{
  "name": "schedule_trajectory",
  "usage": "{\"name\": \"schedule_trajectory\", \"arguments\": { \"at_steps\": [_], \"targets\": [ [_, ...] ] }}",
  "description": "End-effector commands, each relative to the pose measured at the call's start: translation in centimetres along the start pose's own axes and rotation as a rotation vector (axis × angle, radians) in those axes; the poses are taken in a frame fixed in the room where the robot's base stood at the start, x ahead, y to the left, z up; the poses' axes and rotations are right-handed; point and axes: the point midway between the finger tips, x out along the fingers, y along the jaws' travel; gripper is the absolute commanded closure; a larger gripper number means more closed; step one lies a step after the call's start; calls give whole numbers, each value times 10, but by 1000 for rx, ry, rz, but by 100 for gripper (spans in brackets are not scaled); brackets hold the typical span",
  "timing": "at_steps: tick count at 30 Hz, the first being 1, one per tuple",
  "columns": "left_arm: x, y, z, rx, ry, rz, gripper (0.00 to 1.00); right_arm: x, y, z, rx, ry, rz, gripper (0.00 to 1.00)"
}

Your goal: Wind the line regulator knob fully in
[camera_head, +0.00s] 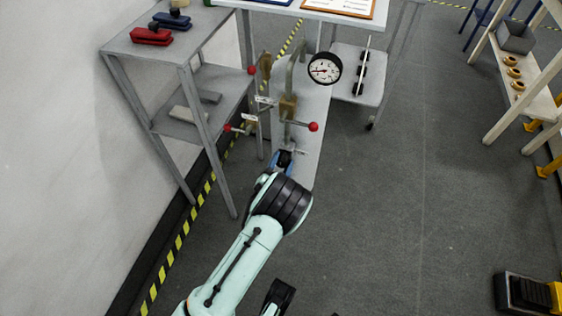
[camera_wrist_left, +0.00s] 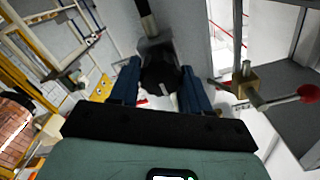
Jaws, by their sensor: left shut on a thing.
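The black regulator knob (camera_wrist_left: 160,72) sits between the blue fingers of my left gripper (camera_wrist_left: 160,92) in the left wrist view. The gripper is shut on it. In the head view my left gripper (camera_head: 283,160) is at the lower part of the grey panel (camera_head: 312,125), and my wrist hides much of it and the knob. A pipe with a brass valve (camera_head: 288,107) and a red-tipped lever (camera_head: 313,127) stands above the gripper. A round white-faced gauge (camera_head: 325,68) is at the panel's top. The gauge reading is too small to tell.
A grey shelf unit (camera_head: 187,60) with a red tool (camera_head: 151,36) stands left of the panel. Another red-ended lever (camera_head: 228,128) sticks out near it. A small grey cart (camera_head: 357,88) is behind right.

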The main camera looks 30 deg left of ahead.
Motion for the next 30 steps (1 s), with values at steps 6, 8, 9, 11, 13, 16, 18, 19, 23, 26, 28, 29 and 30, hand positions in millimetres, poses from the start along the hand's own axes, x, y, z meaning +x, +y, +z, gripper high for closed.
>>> {"name": "schedule_trajectory", "arguments": {
  "at_steps": [6,8,9,11,13,16,18,19,23,26,28,29,30],
  "targets": [
    [0,0,1,72,-2,1,84,-5,-5,-7,-5,22,-9,100],
    [0,0,1,81,-2,1,84,-5,-6,-7,-6,25,-10,100],
    [0,0,1,85,-2,1,84,-6,-6,-8,-6,26,-11,100],
    [0,0,1,89,-2,1,84,-6,-6,-8,-7,27,-11,100],
    [0,0,1,91,-2,1,84,-6,-6,-8,-7,27,-11,100],
    [0,0,1,92,-3,1,84,-6,-6,-8,-6,27,-11,100],
    [0,0,1,91,-3,1,84,-6,-6,-8,-6,27,-11,100],
    [0,0,1,91,-3,1,84,-6,-6,-8,-6,27,-11,100],
    [0,0,1,90,-3,1,34,-5,-6,-8,-6,26,-11,100],
    [0,0,1,90,-2,1,31,-5,-6,-8,-6,26,-11,100],
    [0,0,1,90,-2,0,31,-5,-6,-8,-6,26,-11,100],
    [0,0,1,90,-1,0,31,-5,-6,-8,-6,26,-11,100],
    [0,0,1,89,-1,0,31,-5,-6,-8,-6,26,-11,100]
  ]
}}
